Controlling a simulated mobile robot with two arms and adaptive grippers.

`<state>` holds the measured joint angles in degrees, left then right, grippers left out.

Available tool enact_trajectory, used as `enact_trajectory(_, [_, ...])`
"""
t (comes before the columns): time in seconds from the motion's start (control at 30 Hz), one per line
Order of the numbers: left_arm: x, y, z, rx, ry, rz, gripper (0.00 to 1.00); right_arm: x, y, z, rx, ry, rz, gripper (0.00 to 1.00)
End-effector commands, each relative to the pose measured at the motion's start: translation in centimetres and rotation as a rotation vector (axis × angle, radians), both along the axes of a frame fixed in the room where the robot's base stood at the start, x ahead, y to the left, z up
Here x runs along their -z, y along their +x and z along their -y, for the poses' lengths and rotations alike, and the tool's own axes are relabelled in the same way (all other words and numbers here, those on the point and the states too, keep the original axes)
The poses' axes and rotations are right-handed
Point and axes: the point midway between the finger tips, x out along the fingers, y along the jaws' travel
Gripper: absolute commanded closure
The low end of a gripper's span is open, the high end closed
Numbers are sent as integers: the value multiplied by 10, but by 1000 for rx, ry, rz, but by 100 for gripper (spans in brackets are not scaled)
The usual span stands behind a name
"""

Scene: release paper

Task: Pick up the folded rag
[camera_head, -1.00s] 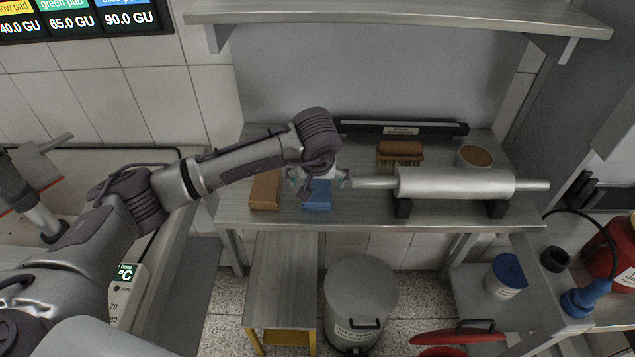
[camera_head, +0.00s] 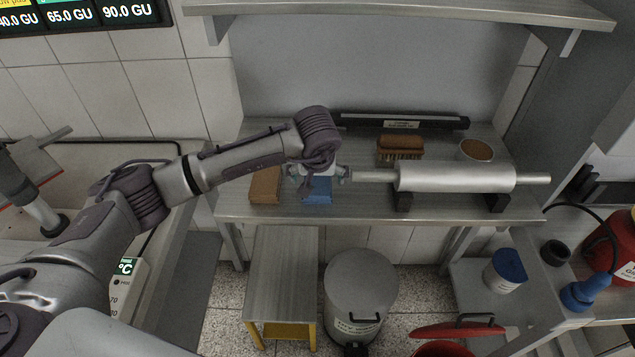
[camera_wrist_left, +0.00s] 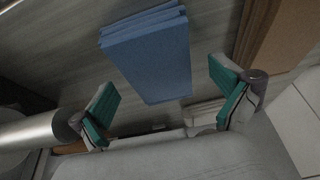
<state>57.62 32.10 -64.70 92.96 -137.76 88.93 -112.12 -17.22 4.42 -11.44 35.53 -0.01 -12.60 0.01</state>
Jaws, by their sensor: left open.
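The folded rag (camera_head: 317,190) is a blue layered block lying on the metal workbench, between a brown block and the metal roller. My left gripper (camera_head: 318,177) is above it and hides its back part in the head view. In the left wrist view the rag (camera_wrist_left: 150,55) shows as a flat blue stack just ahead of the fingers. The left gripper (camera_wrist_left: 170,98) is open there, with one green-padded finger on each side of the rag's near end. Nothing is held between the fingers. My right gripper is in neither view.
A brown block (camera_head: 265,185) lies close left of the rag. The metal roller (camera_head: 455,178) on black supports stands close to its right. A brush (camera_head: 400,147) and a round container (camera_head: 475,150) stand farther back. A shelf (camera_head: 400,12) overhangs the workbench (camera_head: 360,212).

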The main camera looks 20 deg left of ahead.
Motion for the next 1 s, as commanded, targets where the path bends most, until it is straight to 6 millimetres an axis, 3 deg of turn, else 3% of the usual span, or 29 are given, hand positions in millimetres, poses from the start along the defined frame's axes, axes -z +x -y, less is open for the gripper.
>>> enact_trajectory(0.43, [1,0,0,0,0,0,2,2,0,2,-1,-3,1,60])
enact_trajectory(0.8, [1,0,0,0,1,0,62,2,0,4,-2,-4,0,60])
enact_trajectory(1.0, [1,0,0,0,0,0,62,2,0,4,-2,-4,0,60])
